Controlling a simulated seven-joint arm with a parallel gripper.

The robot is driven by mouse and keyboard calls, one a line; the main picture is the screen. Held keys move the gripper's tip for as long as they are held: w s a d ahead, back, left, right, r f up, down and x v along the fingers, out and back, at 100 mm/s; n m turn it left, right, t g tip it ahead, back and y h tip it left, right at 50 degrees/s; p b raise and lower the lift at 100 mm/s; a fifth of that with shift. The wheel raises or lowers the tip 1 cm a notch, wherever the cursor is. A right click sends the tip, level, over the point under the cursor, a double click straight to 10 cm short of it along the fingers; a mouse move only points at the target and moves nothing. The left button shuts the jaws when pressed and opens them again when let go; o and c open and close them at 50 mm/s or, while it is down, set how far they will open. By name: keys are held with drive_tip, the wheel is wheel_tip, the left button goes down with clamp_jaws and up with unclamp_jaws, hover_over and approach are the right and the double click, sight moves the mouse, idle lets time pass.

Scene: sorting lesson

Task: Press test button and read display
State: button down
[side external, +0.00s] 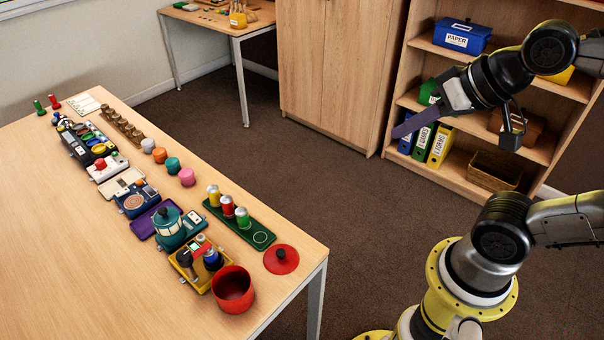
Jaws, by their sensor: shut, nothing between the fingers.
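My gripper (408,124) is in the upper right, high over the floor to the right of the table (60,235) and well apart from everything on it. Its dark fingers are shut and point left, with nothing held. Several small devices stand in a row on the table. A white box with a red top part (107,165) is towards the far end. A yellow tray (183,272) near the front holds a small red and black device (199,246). The parts are too small to tell which one is the test button or the display, and no reading is legible.
A red pot (232,291) and its red lid (281,259) are near the table's right edge. A green tray (226,222) holds several cans. The table's left side is clear. Shelves with folders (440,146) stand behind my gripper.

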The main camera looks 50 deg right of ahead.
drive_tip(key=s+f+n, duration=0.1)
drive_tip(key=s+f+n+g, duration=0.2)
drive_tip(key=n, duration=0.1)
drive_tip(key=shift+s+d+f, duration=0.15)
drive_tip(key=shift+s+d, duration=0.1)
drive_tip(key=shift+d, duration=0.1)
idle(1.1)
